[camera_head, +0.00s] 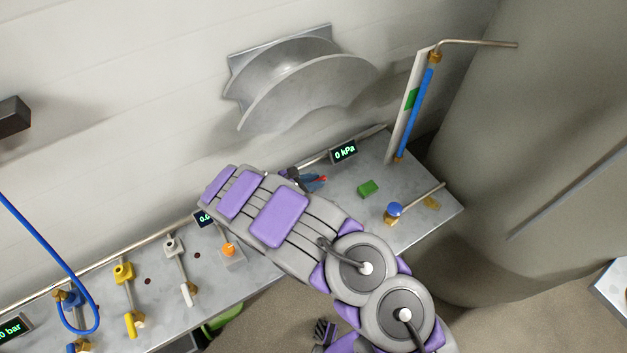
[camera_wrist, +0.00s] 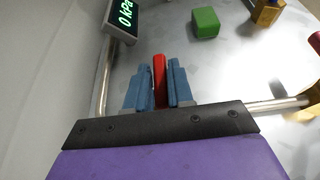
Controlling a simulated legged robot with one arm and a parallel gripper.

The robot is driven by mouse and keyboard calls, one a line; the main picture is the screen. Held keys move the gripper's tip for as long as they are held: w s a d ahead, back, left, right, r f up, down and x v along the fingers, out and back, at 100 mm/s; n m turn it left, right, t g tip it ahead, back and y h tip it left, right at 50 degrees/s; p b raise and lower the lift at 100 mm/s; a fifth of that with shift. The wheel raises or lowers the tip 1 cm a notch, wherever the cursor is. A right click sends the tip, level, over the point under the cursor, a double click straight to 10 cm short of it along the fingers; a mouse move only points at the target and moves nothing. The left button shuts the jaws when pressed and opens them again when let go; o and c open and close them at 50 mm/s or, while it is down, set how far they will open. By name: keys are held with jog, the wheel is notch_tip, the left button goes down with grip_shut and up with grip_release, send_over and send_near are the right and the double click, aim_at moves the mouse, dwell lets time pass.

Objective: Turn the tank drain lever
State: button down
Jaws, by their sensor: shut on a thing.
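A red lever (camera_wrist: 160,75) stands between the two blue fingers of my gripper (camera_wrist: 159,88) in the wrist view. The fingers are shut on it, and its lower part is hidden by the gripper. In the head view my gripper (camera_head: 312,182) is over the metal bench, mostly hidden behind my arm, with the red lever's tip (camera_head: 322,178) just showing. No label is visible to confirm that this is the tank drain lever.
A display reading 0 kPa (camera_head: 344,151) stands behind the gripper. A green block (camera_head: 368,188) and a blue-knobbed brass valve (camera_head: 394,210) are to its right. A blue sight tube (camera_head: 414,112) rises near the large tank (camera_head: 535,130). Yellow and white valves (camera_head: 124,273) stand left.

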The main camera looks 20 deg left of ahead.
jog(key=shift+w+r+h, duration=0.2)
jog(key=shift+r+h, duration=0.05)
jog(key=shift+h, duration=0.05)
jog(key=shift+s+d+m+g+h+p, duration=0.1)
jog(key=shift+m+g+h+p, duration=0.6)
jog(key=shift+m+g+p, duration=0.45)
jog(key=shift+s+d+f+m+g+h, duration=0.1)
jog(key=shift+m+g+h, duration=0.25)
jog(key=shift+m, duration=0.2)
jog(key=shift+s+d+f+m+g+h, duration=0.1)
jog(key=shift+m+g+h, duration=0.15)
jog(key=shift+m+g, duration=0.2)
jog(key=shift+r+m+g, duration=0.1)
jog(key=shift+m+g, duration=0.35)
jog(key=shift+s, duration=0.1)
jog(key=c, duration=1.1)
grip_release()
jog(key=shift+h, duration=0.4)
